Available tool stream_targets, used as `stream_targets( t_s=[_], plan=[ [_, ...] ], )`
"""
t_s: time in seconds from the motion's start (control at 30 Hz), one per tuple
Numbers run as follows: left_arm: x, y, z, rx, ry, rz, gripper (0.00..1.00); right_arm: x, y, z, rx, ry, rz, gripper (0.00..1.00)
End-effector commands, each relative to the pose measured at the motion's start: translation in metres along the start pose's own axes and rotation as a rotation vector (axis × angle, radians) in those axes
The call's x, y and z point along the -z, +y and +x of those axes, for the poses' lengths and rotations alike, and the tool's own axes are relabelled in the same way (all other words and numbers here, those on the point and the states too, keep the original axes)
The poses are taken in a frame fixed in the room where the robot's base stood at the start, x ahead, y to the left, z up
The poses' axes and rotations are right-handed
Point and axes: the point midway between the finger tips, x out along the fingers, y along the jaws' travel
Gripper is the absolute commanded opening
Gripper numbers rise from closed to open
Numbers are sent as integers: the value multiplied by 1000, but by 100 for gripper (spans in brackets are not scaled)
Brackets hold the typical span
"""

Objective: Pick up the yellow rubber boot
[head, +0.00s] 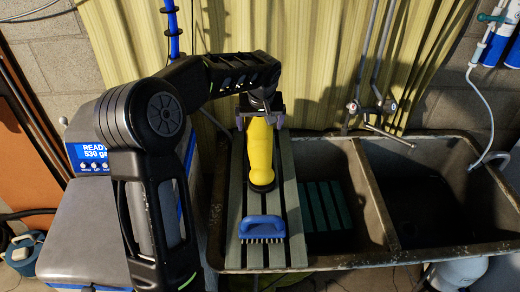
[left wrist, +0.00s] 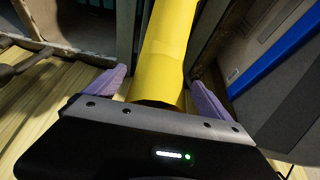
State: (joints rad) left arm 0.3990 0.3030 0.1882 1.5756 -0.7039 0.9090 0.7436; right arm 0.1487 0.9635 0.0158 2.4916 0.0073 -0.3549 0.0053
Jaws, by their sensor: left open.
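The yellow rubber boot (head: 260,155) is on the slatted board (head: 236,215) laid over the left end of the sink. Its dark toe end points toward the front of the board. My left gripper (head: 261,112) is at the boot's far end, with its fingers on either side of it. In the left wrist view the yellow boot (left wrist: 168,50) runs up between the two purple fingertips of the open left gripper (left wrist: 158,90). The near end of the boot is hidden behind the gripper body. My right gripper is not in view.
A blue brush (head: 262,228) lies on the board in front of the boot. The double-basin sink (head: 375,195) extends right, with a faucet (head: 375,108) behind it. A grey machine with a lit display (head: 92,152) stands left. A yellow-green curtain (head: 310,50) hangs behind.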

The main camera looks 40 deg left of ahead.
Motion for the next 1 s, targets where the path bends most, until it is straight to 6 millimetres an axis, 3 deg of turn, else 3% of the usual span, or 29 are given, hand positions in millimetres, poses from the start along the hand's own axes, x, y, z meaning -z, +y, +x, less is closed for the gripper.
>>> stream_targets(
  t_s=[0.13, 1.0],
  plan=[
    [0, 0, 0, 0, 0, 0, 94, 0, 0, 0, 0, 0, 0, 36],
    [0, 0, 0, 0, 0, 0, 22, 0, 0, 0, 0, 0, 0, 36]
  ],
)
